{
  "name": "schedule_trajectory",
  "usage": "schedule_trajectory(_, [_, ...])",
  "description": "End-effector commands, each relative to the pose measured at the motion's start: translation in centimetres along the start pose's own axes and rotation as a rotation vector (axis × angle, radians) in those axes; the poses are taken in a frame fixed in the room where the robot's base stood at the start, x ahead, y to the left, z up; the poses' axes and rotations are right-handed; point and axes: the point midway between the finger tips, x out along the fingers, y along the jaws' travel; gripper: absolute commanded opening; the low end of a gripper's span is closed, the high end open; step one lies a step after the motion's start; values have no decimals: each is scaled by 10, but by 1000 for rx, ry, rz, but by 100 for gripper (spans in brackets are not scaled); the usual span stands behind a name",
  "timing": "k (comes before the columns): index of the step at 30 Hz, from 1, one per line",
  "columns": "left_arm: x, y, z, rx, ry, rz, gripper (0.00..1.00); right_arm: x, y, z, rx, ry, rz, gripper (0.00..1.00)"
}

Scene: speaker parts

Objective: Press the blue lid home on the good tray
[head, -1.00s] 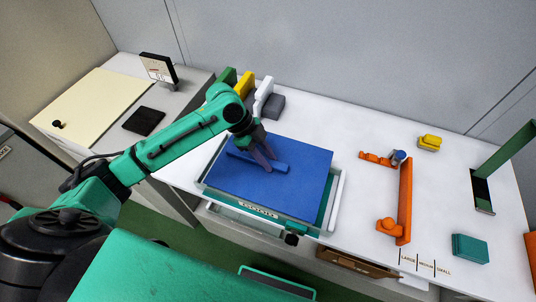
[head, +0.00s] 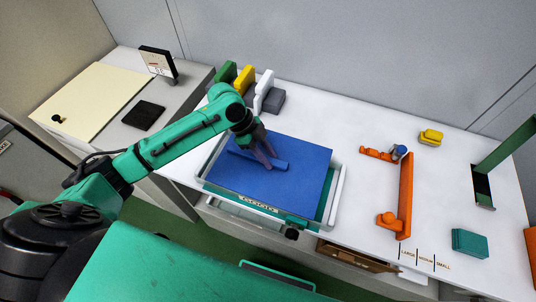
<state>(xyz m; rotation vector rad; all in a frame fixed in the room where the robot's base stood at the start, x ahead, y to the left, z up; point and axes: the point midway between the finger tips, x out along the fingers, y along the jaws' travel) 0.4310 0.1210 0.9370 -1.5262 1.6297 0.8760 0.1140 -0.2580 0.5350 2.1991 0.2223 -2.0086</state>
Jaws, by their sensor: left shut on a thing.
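The blue lid (head: 302,184) lies flat over the good tray (head: 210,160), whose teal-green and white rim shows around it. A raised blue bar (head: 240,156) runs across the lid's top. My left gripper (head: 268,163) is shut on this bar from above, at its middle. The tray's front label (head: 258,204) is partly covered along its top by the lid's front edge. I cannot tell whether the lid is fully seated all round. My right gripper is out of view.
Green, yellow and white upright pieces and a grey block (head: 274,101) stand behind the tray. An orange bracket (head: 405,195) is to the right, with a yellow block (head: 431,137) and a teal block (head: 469,243) beyond. The white table (head: 350,135) is clear between tray and bracket.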

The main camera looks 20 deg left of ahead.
Motion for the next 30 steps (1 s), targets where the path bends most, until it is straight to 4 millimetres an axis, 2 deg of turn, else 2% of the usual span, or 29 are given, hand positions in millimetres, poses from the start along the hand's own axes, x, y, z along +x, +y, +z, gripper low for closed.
schedule_trajectory(17, [-1,0,-1,0,1,1,0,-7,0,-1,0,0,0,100])
schedule_trajectory(30, [4,0,2,0,0,1,0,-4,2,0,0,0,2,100])
